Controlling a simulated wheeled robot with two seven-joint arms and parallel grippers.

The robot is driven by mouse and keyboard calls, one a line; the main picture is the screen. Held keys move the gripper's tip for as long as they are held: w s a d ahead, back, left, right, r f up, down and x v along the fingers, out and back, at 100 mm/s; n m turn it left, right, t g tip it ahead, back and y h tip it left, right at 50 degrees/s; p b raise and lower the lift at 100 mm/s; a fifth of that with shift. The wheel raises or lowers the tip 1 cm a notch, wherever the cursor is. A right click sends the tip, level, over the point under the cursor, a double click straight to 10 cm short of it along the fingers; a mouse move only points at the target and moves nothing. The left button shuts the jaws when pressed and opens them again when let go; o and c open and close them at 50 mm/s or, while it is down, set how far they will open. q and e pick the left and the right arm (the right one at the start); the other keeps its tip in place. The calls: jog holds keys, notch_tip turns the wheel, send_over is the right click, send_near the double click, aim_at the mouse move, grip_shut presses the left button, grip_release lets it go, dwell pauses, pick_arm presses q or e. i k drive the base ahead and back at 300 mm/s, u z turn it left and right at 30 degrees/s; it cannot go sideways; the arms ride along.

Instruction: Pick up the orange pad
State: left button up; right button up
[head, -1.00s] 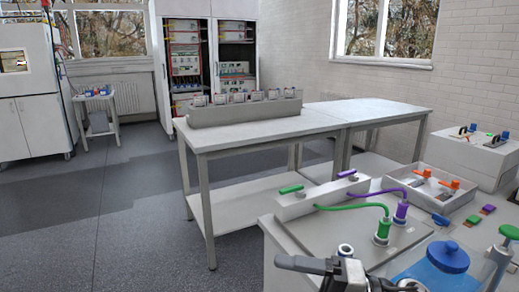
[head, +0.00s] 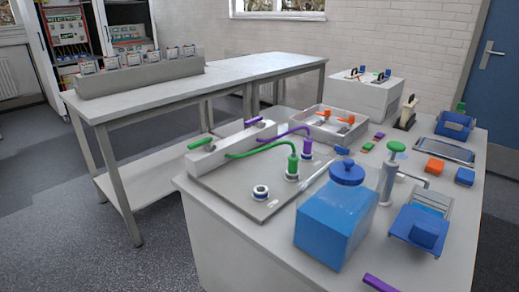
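A flat orange block (head: 434,167), which looks like the orange pad, lies on the right part of the near white table (head: 235,225). A similar blue block (head: 464,176) lies just to its right, with a small gap between them. The orange block is unobstructed from above. Neither of my grippers is in view.
A blue liquid container (head: 335,222), a metal stand with a green knob (head: 388,180) and a blue device (head: 420,228) stand in front of the orange block. A dark-framed tray (head: 454,152) lies behind it. A white tray (head: 310,131) holds orange-handled pieces.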

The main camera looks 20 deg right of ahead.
aim_at(434, 167)
jog(key=z, duration=1.9)
